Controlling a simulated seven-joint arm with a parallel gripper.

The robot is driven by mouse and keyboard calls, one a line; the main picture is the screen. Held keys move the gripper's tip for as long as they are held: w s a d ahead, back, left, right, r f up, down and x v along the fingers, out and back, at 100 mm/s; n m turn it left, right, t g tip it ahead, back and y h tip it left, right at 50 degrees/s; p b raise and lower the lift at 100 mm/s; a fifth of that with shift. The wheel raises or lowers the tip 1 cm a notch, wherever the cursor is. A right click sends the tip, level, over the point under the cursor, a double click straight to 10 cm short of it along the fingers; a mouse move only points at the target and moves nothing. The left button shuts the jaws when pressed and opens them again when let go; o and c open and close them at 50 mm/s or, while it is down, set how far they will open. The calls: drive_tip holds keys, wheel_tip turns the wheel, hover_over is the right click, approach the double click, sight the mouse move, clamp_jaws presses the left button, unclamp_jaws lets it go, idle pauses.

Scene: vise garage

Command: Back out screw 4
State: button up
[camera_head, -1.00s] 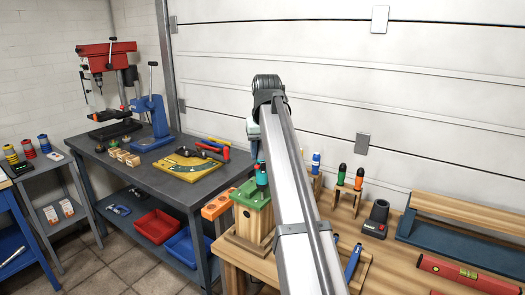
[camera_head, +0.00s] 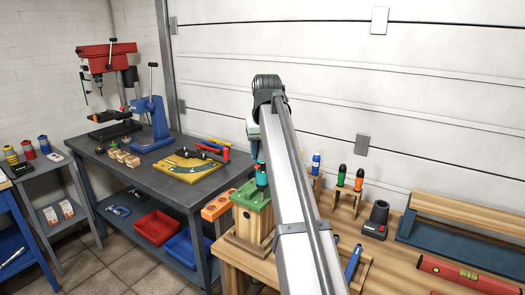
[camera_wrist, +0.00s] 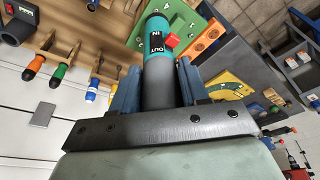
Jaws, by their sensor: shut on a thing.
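My gripper (camera_wrist: 157,86) is shut on a powered screwdriver (camera_wrist: 158,42) with a teal body and a dark grey lower part. A red switch sits on its side, beside the words OUT and IN. The tool also shows in the head view (camera_head: 261,175), at the green top of a wooden birdhouse (camera_head: 254,218). The green top (camera_wrist: 183,22) lies beyond the tool in the wrist view, with small white marks. The tool's tip and screw 4 are hidden or too small to tell.
Screwdrivers stand in a wooden rack (camera_head: 348,190) right of my arm. A black holder (camera_head: 377,217) and a red level (camera_head: 467,274) are further right. An orange block (camera_head: 216,206) is left of the birdhouse. A grey bench (camera_head: 120,180) stands behind, left.

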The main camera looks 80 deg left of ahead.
drive_tip(key=shift+f, duration=0.1)
drive_tip(key=shift+r, duration=3.6)
